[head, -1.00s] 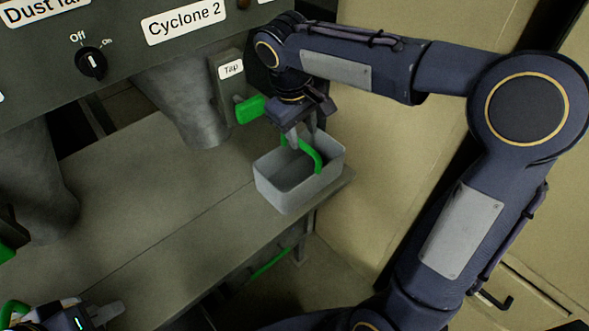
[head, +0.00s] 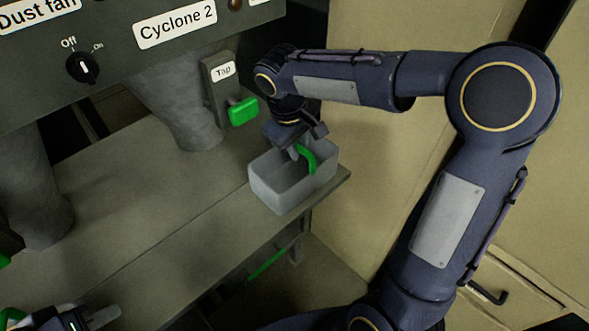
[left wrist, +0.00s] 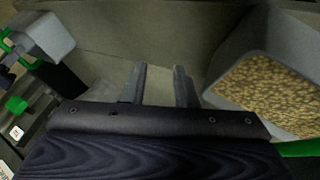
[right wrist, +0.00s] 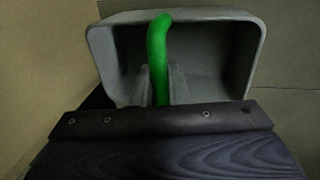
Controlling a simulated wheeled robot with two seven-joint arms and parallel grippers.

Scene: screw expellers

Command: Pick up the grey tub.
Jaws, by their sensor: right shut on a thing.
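The grey tub (head: 283,191) stands upright at the right end of the grey bench, with a green handle (head: 309,158) over it. My right gripper (head: 300,150) is above the tub and shut on the handle. In the right wrist view the handle (right wrist: 159,45) passes between the fingertips (right wrist: 161,85), with the tub's hollow inside (right wrist: 205,60) beyond. The tub looks empty there. I cannot tell whether it is clear of the bench. My left gripper (head: 105,317), at the lower left, is open and empty in the left wrist view (left wrist: 165,82).
The grey bench (head: 160,215) is mostly bare. A cone (head: 180,110) hangs behind the tub, beside a green tap lever (head: 242,111). A beige wall (head: 370,190) is close on the right. The left wrist view shows a container of pellets (left wrist: 265,90) beside the left gripper.

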